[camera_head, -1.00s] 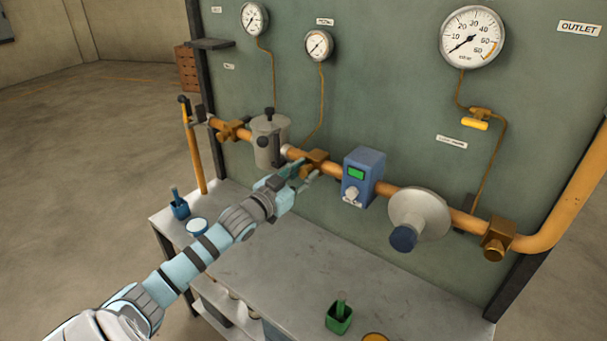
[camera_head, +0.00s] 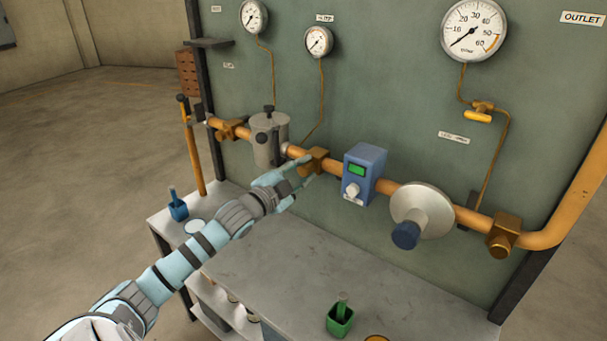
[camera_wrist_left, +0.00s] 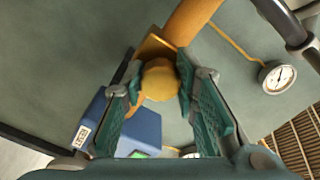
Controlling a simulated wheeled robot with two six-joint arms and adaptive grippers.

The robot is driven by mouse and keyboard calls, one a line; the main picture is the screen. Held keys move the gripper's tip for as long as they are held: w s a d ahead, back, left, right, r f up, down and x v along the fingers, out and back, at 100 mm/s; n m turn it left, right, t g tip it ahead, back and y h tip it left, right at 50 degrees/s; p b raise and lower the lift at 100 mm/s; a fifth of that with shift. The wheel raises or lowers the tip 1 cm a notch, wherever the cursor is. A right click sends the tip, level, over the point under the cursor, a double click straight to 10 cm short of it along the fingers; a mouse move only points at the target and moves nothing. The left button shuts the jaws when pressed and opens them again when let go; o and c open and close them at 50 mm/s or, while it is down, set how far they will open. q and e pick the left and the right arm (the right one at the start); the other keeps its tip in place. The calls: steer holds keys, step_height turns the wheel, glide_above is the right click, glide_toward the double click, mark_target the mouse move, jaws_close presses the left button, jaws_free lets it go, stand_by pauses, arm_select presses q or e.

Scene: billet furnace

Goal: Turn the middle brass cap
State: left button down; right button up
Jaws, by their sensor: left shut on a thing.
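The middle brass cap (camera_wrist_left: 160,82) is a rounded golden knob on a brass block (camera_head: 314,158) on the orange pipe, between the grey canister and the blue box. In the wrist view it sits between the two teal fingers of my left gripper (camera_head: 301,172), one finger on each side. The gripper is shut on it. In the head view the fingers largely hide the cap. My right gripper is not in view.
A grey canister (camera_head: 269,140) stands to the left and a blue box (camera_head: 364,172) with a green display close to the right. Gauges (camera_head: 319,41) hang above. A bench (camera_head: 285,255) lies below, with a green container (camera_head: 340,319) and a blue one (camera_head: 178,207).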

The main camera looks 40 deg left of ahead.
arm_select(q)
steer(key=m, duration=0.3)
steer(key=shift+a+f+m+b, duration=0.1)
steer(key=shift+f+m+b, duration=0.05)
steer(key=shift+m+b, duration=0.15)
steer(key=shift+m, duration=0.5)
steer(key=c, duration=1.6)
jaws_free()
steer(key=shift+r, duration=0.2)
steer(key=o, duration=0.4)
steer(key=shift+a+f, duration=0.1)
steer(key=shift+c, duration=0.2)
steer(key=shift+w, duration=0.1)
